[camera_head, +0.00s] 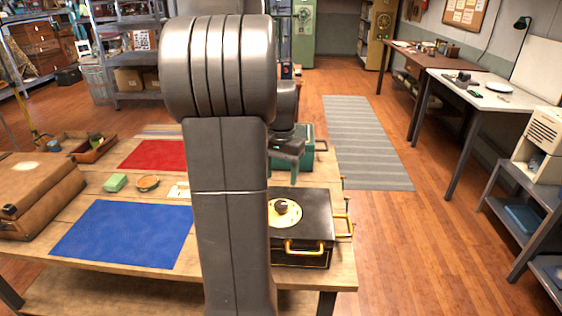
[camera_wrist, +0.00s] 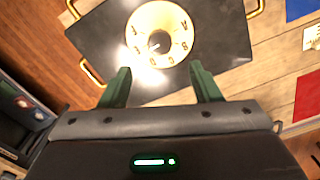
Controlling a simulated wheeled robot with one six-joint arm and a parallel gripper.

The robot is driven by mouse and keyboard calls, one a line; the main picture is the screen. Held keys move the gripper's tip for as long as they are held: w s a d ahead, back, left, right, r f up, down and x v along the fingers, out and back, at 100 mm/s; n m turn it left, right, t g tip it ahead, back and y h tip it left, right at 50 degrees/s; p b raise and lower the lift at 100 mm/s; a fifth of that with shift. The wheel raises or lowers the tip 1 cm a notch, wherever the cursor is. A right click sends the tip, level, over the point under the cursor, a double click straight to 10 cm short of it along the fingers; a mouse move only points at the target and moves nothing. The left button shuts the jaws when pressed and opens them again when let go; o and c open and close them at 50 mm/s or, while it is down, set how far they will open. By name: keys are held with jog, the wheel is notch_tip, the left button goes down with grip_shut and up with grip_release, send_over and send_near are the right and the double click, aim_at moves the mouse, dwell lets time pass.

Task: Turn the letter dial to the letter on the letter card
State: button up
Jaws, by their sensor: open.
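The cream letter dial (camera_head: 290,217) with a dark centre knob (camera_head: 281,206) sits on top of a black box (camera_head: 312,226) with brass handles. In the wrist view the dial (camera_wrist: 172,14) shows letters around its rim, partly washed out by glare, so the pointed letter is unclear. A small white letter card (camera_head: 180,191) lies on the table, partly behind my arm; its letter is too small to read. It also shows at the right edge of the wrist view (camera_wrist: 311,38). My gripper (camera_wrist: 163,84) is open and empty, its green fingers apart, above the box beside the dial.
A green box (camera_head: 306,152) stands behind the black box.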

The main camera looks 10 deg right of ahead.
notch_tip(320, 180, up, 4)
send_over(281, 203)
jog(key=shift+s+r, duration=0.1)
notch_tip(281, 203, down, 14)
dwell(0.9)
jog(key=shift+r, duration=0.1)
